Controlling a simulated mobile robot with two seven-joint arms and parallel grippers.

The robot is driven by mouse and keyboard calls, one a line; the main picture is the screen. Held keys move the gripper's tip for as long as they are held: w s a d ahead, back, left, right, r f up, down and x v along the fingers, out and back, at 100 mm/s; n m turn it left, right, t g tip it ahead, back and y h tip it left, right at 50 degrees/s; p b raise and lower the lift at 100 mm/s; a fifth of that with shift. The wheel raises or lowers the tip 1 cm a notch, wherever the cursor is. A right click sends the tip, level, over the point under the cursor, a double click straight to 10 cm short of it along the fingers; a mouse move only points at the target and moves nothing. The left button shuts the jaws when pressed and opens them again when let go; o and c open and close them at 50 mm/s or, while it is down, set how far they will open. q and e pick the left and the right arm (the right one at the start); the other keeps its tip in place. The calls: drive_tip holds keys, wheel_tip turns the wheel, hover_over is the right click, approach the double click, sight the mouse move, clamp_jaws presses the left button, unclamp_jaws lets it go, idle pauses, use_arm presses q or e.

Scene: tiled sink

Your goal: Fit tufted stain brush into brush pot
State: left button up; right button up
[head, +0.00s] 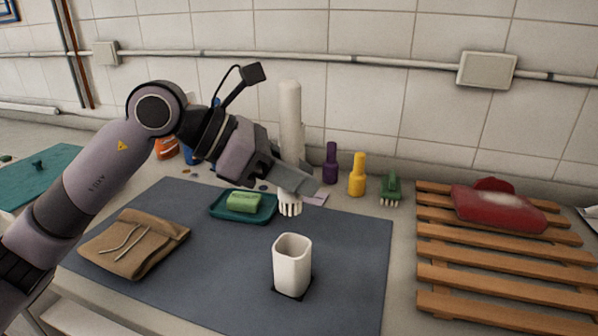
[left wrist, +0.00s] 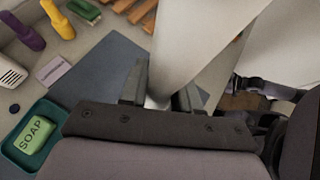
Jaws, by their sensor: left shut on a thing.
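The tufted stain brush (head: 290,115) is upright, with its thick white handle up and its white tufts (head: 290,207) down. My left gripper (head: 298,184) is shut on it low on the handle, just above the tufts. In the left wrist view the brush handle (left wrist: 190,40) rises between the two fingers and hides much of the scene. The brush pot (head: 291,266) is a white, square, open-topped cup standing upright on the dark mat. The brush is above and behind the pot, apart from it. My right gripper is not in view.
A green soap (head: 243,202) lies in a teal dish (head: 215,214) behind left. A brown folded cloth (head: 135,243) lies front left. Purple (head: 330,164) and yellow (head: 357,176) bottles and a green brush (head: 391,187) stand behind. A wooden rack (head: 480,275) is right. The mat (head: 350,250) around the pot is clear.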

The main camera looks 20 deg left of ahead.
sight(296, 208)
use_arm(q)
wheel_tip(296, 208, down, 4)
drive_tip(key=b, duration=0.4)
drive_tip(key=shift+f, duration=0.25)
drive_tip(key=shift+f+b, duration=0.65)
drive_tip(key=shift+b, duration=0.05)
idle(0.5)
drive_tip(key=shift+b, duration=0.3)
idle(0.6)
idle(0.4)
